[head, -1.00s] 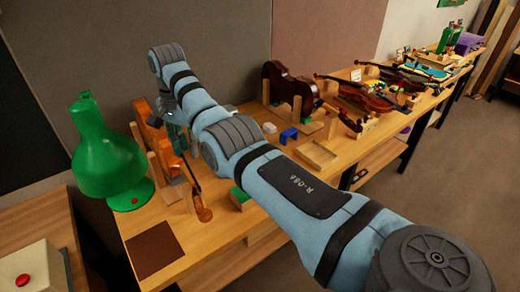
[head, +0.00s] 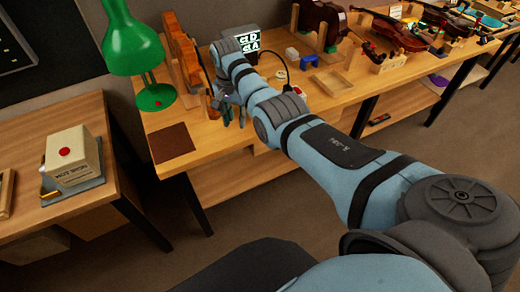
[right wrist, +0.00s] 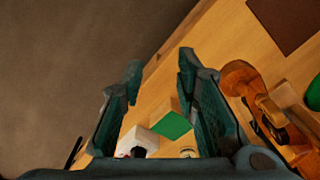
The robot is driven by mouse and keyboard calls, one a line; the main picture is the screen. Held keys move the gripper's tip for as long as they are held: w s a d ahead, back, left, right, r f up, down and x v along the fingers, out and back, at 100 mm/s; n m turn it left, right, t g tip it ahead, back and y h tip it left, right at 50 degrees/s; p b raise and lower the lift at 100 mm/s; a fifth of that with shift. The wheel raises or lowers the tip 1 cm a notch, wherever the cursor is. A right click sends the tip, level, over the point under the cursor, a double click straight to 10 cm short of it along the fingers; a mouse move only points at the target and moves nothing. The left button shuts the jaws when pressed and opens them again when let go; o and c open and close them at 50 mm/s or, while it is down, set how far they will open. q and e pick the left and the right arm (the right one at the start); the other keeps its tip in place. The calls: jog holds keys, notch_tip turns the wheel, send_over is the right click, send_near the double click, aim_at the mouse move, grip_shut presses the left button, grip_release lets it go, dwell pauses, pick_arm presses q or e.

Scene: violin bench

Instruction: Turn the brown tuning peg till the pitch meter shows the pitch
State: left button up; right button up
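An orange-brown violin (head: 181,52) stands in a wooden holder on the bench, its neck toward the front edge. Its scroll (right wrist: 242,78) and pegbox fill the right side of the right wrist view, with dark peg shapes beside them. I cannot tell which peg is the brown one. A dark screen with white letters (head: 249,38), apparently the pitch meter, stands behind my right arm, partly hidden; its text is too small to read surely. My right gripper (head: 232,116) is beside the scroll, apart from it. In the wrist view it is open and empty (right wrist: 160,78). My left gripper is out of view.
A green lamp (head: 132,45) stands left of the violin, with a brown mat (head: 171,142) in front. A green-topped block (right wrist: 172,122) lies beyond my fingers. A wooden tray (head: 333,80) and other violins (head: 402,32) are farther right. Space in front of the bench is free.

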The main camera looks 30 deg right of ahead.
jog(key=s+f+n+b, duration=0.1)
jog(key=s+f, duration=0.3)
jog(key=f, duration=0.8)
jog(key=s+f+n+b, duration=0.1)
jog(key=s+f, duration=0.4)
jog(key=f, duration=0.7)
jog(key=shift+s+d+f+n, duration=0.2)
jog(key=shift+s+n, duration=0.1)
jog(key=shift+n, duration=0.6)
